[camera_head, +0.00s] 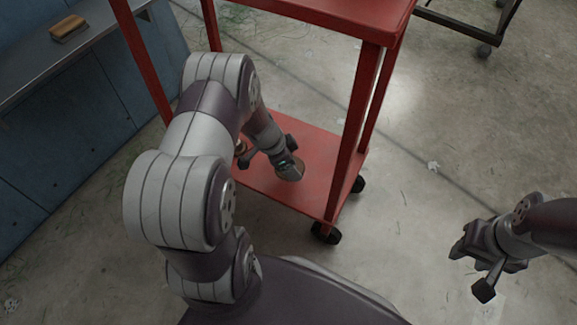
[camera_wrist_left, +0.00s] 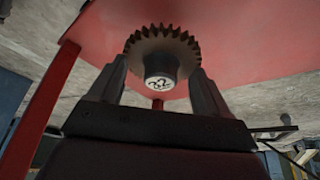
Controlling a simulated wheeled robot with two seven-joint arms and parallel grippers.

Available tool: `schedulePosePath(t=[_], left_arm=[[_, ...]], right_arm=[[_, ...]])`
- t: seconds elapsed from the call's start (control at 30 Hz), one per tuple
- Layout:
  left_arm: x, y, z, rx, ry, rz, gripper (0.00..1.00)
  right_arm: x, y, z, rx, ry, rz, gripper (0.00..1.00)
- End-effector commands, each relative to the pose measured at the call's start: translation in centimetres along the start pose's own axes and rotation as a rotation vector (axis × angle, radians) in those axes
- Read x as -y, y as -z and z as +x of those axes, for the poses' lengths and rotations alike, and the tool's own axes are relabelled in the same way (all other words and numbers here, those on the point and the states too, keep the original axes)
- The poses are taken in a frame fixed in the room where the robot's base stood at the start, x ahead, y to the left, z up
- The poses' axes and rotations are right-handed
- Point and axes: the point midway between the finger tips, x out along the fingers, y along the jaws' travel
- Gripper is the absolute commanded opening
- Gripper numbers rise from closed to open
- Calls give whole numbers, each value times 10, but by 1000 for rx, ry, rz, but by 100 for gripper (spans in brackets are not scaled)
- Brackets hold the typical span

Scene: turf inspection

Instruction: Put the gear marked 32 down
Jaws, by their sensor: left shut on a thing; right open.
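The gear (camera_wrist_left: 160,45) is a dark brown toothed wheel with a pale hub end. The mark on the hub looks like 32, but its first digit is hard to read. My left gripper (camera_wrist_left: 158,72) is shut on it, one finger on each side of the hub. In the head view my left gripper (camera_head: 268,160) is over the lower shelf (camera_head: 325,155) of the red cart. I cannot tell whether the gear touches the shelf. My right gripper (camera_head: 484,262) is open and empty over the floor at the right.
The cart's upper shelf (camera_head: 345,12) and red posts (camera_head: 352,125) stand close around my left arm. A brown block (camera_head: 68,29) lies on a grey bench (camera_head: 50,55) at upper left. Dark cart legs (camera_head: 465,25) stand at upper right. The concrete floor between is open.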

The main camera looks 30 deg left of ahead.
Motion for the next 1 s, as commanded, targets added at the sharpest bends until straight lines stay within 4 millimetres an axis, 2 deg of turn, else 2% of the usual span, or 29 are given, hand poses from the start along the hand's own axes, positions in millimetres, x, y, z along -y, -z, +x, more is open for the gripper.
schedulePosePath(t=[0.03,0.13,0.23,0.4,0.43,0.47,0.7,0.73,0.8,1.0], left_arm=[[8,-2,9,0,0,-2,47],[18,0,14,-1,-1,0,47],[20,-4,24,0,-1,-1,47],[20,-16,53,1,0,-1,47],[20,-16,53,0,0,-1,48],[20,-16,52,0,1,-1,43],[20,-16,52,0,0,0,42],[20,-16,52,1,0,0,81],[20,-15,51,1,0,0,100],[20,-15,50,0,0,0,100]], right_arm=[[0,-1,8,0,0,0,43],[0,-1,10,0,0,0,43],[0,-2,18,-1,0,0,43],[0,-5,40,0,0,0,43],[0,-5,40,0,0,0,43],[0,-5,38,0,0,0,43],[0,-4,39,-1,0,0,43],[0,-4,39,-1,0,0,43],[0,-4,38,-1,0,0,43],[0,-4,37,-1,0,0,43]])
